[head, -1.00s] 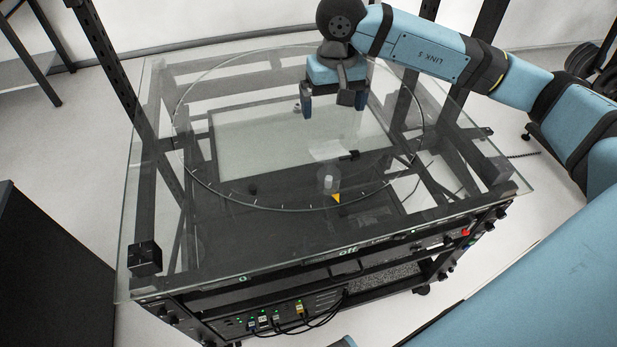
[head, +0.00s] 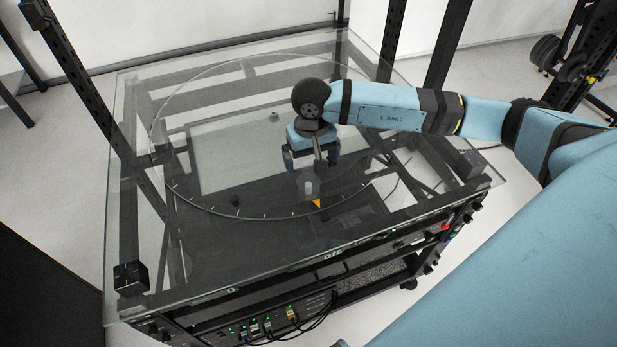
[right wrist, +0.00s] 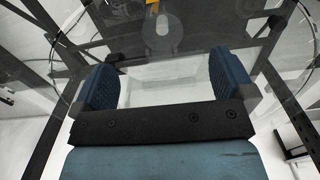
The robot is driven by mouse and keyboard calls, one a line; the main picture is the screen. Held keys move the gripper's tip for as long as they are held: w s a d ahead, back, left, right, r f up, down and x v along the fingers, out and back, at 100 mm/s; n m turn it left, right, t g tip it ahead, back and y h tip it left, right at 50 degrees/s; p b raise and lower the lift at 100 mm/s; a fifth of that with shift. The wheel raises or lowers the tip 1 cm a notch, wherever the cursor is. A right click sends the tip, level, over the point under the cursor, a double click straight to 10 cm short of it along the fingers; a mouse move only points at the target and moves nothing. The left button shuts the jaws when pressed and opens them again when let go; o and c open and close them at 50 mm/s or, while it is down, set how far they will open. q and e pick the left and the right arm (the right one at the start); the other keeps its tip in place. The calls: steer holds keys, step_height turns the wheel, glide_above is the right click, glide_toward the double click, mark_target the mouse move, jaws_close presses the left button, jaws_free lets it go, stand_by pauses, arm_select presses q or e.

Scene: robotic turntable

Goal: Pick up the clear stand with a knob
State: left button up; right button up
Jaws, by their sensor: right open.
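The clear stand with a knob (head: 308,187) stands on the glass turntable (head: 205,212), near its front edge. It is transparent, with a pale knob. In the right wrist view the stand (right wrist: 162,44) lies beyond the fingertips, toward the top of the picture. My right gripper (head: 311,160) is open and empty, pointing down just above and behind the stand in the head view. Its two blue pads also show in the right wrist view (right wrist: 164,70), with only glass between them. My left gripper is not in view.
A yellow triangle marker (head: 316,203) lies at the ring beside the stand. A small dark knob (head: 235,200) sits to the left, and a small grey piece (head: 273,116) farther back. Black posts rise at the table's edges. The left of the glass is clear.

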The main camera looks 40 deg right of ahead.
steer(key=shift+f, duration=0.5)
steer(key=shift+c, duration=0.2)
steer(key=c, duration=1.1)
steer(key=shift+c, duration=0.5)
steer(key=shift+r, duration=0.15)
